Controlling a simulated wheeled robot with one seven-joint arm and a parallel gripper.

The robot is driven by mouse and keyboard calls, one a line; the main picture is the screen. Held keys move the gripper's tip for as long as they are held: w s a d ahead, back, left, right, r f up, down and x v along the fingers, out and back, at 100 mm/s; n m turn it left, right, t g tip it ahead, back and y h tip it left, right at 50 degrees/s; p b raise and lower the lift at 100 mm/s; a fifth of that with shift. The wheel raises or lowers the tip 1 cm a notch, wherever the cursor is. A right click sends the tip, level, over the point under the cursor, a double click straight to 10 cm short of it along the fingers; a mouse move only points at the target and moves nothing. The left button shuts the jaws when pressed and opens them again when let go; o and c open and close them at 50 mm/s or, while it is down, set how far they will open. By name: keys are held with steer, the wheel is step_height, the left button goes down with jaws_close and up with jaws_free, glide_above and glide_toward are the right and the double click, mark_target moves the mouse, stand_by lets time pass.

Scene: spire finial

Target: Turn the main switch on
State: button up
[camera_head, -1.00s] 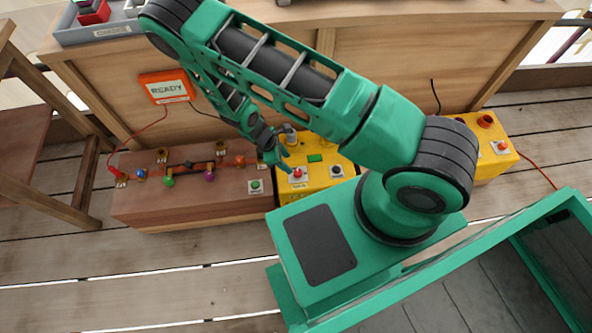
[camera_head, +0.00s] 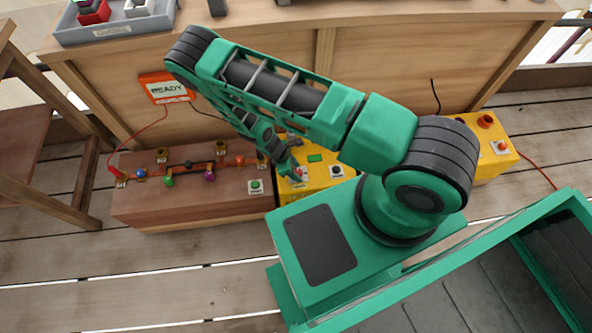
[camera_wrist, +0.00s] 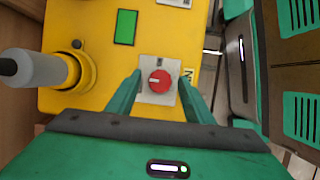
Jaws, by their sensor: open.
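A red round switch knob (camera_wrist: 159,84) with a white mark sits on a pale square plate on the yellow box (camera_wrist: 110,98). The mark points to the left in the wrist view. A label beside the plate is partly hidden by a finger. My gripper (camera_wrist: 160,76) is open, with one green finger on each side of the knob; I cannot tell whether they touch it. In the head view my gripper (camera_head: 298,174) is over the yellow box (camera_head: 318,184) and hides most of the switch.
A grey-handled lever (camera_wrist: 28,68) on a yellow round mount stands left of the switch. A green rectangle (camera_wrist: 125,27) lies above it. A brown box (camera_head: 205,205) with coloured balls and a green button adjoins the yellow box. An orange READY sign (camera_head: 165,88) hangs on the wooden cabinet.

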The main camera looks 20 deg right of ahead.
steer(key=c, duration=1)
steer(key=shift+c, duration=0.2)
steer(key=shift+m, duration=0.3)
steer(key=m, duration=0.2)
steer(key=m+g+y, duration=0.1)
steer(key=m, duration=0.1)
steer(key=shift+w+d+g, duration=0.1)
steer(key=shift+w+g, duration=0.1)
steer(key=shift+g, duration=0.1)
steer(key=m+y, duration=0.1)
steer(key=m, duration=0.2)
steer(key=shift+w+d+m+g, duration=0.1)
steer(key=shift+m+g, duration=0.3)
steer(key=m, duration=0.2)
steer(key=m+y, duration=0.1)
steer(key=m, duration=0.1)
steer(key=shift+d+m+g+y, duration=0.15)
steer(key=shift+m+g+y, duration=0.15)
steer(key=shift+g, duration=0.1)
steer(key=m+y, duration=0.1)
steer(key=m, duration=0.3)
steer(key=shift+d+m+y, duration=0.15)
steer(key=shift+m+y, duration=0.25)
